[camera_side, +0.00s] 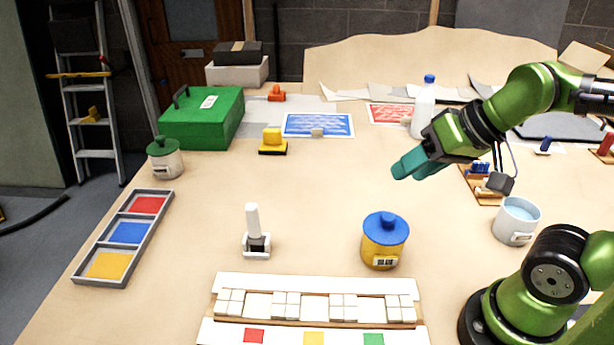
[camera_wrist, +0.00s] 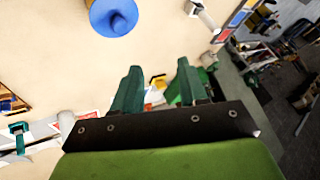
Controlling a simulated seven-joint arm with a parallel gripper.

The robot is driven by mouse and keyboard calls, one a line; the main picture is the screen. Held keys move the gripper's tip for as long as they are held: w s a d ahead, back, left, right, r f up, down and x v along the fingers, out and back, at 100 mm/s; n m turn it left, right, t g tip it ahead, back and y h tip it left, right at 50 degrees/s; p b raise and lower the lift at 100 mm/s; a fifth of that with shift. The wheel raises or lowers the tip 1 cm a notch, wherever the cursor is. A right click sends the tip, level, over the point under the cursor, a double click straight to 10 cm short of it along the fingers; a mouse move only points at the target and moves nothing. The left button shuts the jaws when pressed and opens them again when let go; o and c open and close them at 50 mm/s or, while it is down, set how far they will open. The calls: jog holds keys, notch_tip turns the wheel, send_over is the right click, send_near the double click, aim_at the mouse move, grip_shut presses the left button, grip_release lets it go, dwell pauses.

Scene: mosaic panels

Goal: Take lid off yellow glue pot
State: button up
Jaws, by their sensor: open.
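The yellow glue pot (camera_side: 382,255) stands upright on the table, right of the middle in the side view. Its blue lid (camera_side: 386,228) with a round knob sits on top.
A white upright tool (camera_side: 254,228) stands left of the pot. A tile rack (camera_side: 312,308) lies in front. A light blue cup (camera_side: 514,222) stands to the right, and a white bottle (camera_side: 423,108) behind. A green-lidded pot (camera_side: 165,160) and a three-colour tray (camera_side: 105,250) are at left.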

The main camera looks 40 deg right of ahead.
jog(key=o, duration=0.3)
jog(key=m+g+h, duration=0.3)
jog(key=g, duration=0.3)
send_over(389, 216)
jog(key=f, duration=0.8)
jog(key=shift+s+f, duration=0.35)
jog(key=shift+s, duration=0.05)
jog(key=shift+w+f, duration=0.2)
jog(key=shift+f, duration=1.15)
jog(key=shift+w+f, duration=0.15)
jog(key=shift+f, duration=1.15)
